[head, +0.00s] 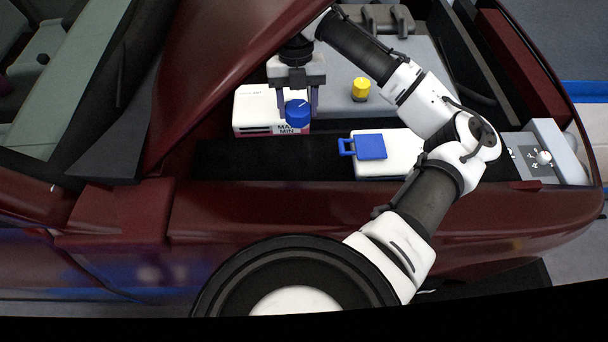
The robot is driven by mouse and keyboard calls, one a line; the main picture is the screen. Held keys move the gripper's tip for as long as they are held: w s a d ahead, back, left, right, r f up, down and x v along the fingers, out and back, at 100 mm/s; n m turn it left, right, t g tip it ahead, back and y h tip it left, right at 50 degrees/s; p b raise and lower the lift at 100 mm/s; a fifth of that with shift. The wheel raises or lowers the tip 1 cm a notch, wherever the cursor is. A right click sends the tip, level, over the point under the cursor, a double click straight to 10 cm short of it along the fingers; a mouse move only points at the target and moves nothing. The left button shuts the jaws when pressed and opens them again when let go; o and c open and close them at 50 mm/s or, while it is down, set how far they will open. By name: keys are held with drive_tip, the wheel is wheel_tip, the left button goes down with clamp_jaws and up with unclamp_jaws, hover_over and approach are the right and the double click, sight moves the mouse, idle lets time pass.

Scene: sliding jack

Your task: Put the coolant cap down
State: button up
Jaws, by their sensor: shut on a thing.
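The round blue coolant cap (298,113) shows in the head view, upper middle. My gripper (297,103) points down from above and is shut on the cap, with one dark finger on each side. The white coolant tank (255,110), with MAX and MIN marks and a pink band low down, is behind and left of the cap. The cap overlaps the tank's right part in the picture. I cannot tell whether it touches the tank or hangs in front of it. The tank's top right is partly hidden by my gripper.
A white reservoir with a blue flap lid (371,147) sits right of the cap. A yellow cap (360,89) stands on the grey engine cover (410,65). The dark red hood (215,75) slopes up close at left. A dark flat area (265,160) lies clear below the tank.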

drive_tip(key=s+f+n+b, duration=0.1)
drive_tip(key=s, duration=0.5)
drive_tip(key=x, duration=0.3)
drive_tip(key=w+x, duration=0.1)
drive_tip(key=x, duration=0.2)
drive_tip(key=w+d+x, duration=0.1)
drive_tip(key=x, duration=0.2)
drive_tip(key=shift+f, duration=0.65)
drive_tip(key=shift+s, duration=0.1)
drive_tip(key=shift+f, duration=0.15)
drive_tip(key=o, duration=1.2)
drive_tip(key=shift+c, duration=0.2)
